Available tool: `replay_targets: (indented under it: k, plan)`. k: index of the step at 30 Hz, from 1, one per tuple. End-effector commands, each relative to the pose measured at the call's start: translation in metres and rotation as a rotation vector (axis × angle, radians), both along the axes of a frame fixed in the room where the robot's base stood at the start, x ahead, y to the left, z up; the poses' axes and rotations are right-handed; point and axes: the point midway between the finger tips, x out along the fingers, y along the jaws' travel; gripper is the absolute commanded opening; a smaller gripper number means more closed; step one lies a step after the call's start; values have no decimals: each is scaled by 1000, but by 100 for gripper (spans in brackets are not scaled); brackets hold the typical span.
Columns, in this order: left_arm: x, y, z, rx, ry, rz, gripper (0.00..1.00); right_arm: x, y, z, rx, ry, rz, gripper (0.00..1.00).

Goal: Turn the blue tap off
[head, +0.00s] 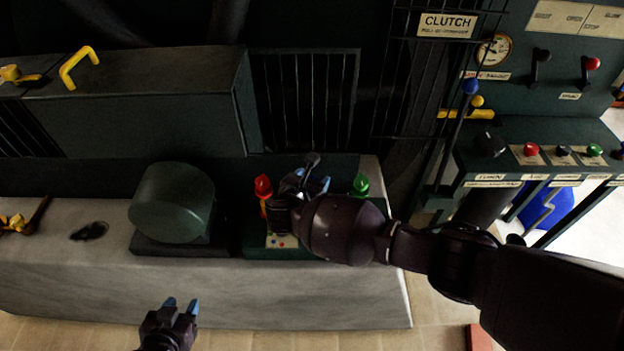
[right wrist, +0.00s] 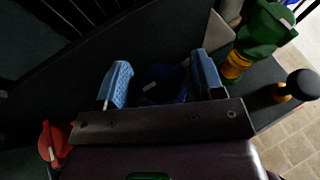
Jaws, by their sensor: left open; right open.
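The blue tap (right wrist: 165,85) is in the right wrist view, dark and between the two blue fingers of my right gripper (right wrist: 160,68). The fingers stand apart on either side of it; contact cannot be told. In the head view my right gripper (head: 312,180) is over the tap row and hides the blue tap. The red tap (head: 263,188) is to its left and the green tap (head: 360,185) to its right; they also show in the right wrist view as red (right wrist: 52,143) and green (right wrist: 262,28). My left gripper (head: 181,306) is open and empty at the bottom.
A dark green rounded housing (head: 172,203) stands left of the taps on the pale plinth (head: 300,290). A black knob (right wrist: 302,84) is near the green tap. The clutch lever with a blue knob (head: 471,87) and a button console (head: 540,135) are at the right.

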Motion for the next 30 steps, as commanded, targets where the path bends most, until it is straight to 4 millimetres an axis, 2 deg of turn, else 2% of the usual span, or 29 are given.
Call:
replay_targets:
  k: [8, 15, 21, 30]
  plan:
    - [0, 0, -2, 0, -1, 0, 43, -18, 8, 7, 1, 0, 2, 62]
    - [1, 0, -2, 0, -2, 0, 43, -56, 25, 25, 4, 1, 2, 62]
    - [1, 0, -2, 0, -3, 0, 43, -80, 35, 36, 1, 1, 1, 62]
    - [1, 0, -2, 1, -4, -1, 43, -92, 39, 41, 0, 0, -1, 62]
